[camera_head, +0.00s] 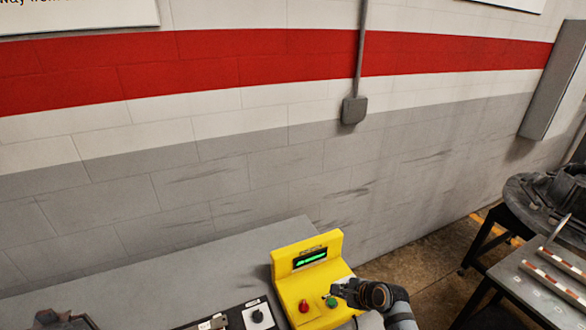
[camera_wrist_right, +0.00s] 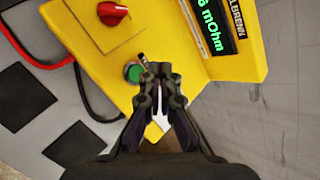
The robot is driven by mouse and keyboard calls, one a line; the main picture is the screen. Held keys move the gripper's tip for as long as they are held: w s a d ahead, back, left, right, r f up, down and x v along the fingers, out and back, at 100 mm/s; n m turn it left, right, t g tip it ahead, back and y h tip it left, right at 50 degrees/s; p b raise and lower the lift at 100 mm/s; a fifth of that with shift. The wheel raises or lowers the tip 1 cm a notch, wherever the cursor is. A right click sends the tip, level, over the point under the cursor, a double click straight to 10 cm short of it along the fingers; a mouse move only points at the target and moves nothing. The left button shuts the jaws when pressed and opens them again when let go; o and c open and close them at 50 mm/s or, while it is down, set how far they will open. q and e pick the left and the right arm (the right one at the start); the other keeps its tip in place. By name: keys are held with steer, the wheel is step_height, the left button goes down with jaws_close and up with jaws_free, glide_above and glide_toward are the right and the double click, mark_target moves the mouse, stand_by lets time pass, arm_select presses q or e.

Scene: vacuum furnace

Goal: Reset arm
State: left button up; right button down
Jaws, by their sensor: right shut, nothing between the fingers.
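My right gripper (camera_head: 342,290) comes in from the lower right over the yellow meter box (camera_head: 290,265). In the right wrist view its fingertips (camera_wrist_right: 160,70) are together with nothing between them, beside the green button (camera_wrist_right: 133,73). I cannot tell whether they touch the box. The green button also shows in the head view (camera_head: 331,302), just left of the gripper. A dark shape (camera_head: 68,320) at the lower left edge looks like part of my left gripper, mostly cut off, so its fingers cannot be made out.
The box has a red knob (camera_head: 304,306) and a lit green display (camera_head: 310,258). Red (camera_wrist_right: 40,55) and black cables run beside the box. A dark table (camera_head: 530,285) stands at right; a wall is behind.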

steer(key=s+d+r+n+g+h, duration=0.2)
steer(key=s+d+n+h, duration=0.1)
steer(key=s+n, duration=0.85)
steer(key=s+d+r+n+g+h, duration=0.2)
steer(key=s+d+n+h, duration=0.15)
steer(key=s+n, duration=0.8)
steer(key=s+d+f+m+b, duration=0.1)
steer(key=s+f+b, duration=0.15)
steer(key=f, duration=0.95)
steer(key=s+d+f+m+g+b, duration=0.1)
steer(key=s+f+b, duration=0.15)
steer(key=f, duration=0.95)
steer(key=s+d+f+m+b, duration=0.1)
steer(key=f+b, duration=0.2)
steer(key=f, duration=0.9)
steer(key=s+f+g+y+b, duration=0.1)
steer(key=s+f+b, duration=0.4)
steer(key=s+f, duration=1.2)
steer(key=shift+d+f, duration=0.45)
steer(key=shift+f, duration=0.4)
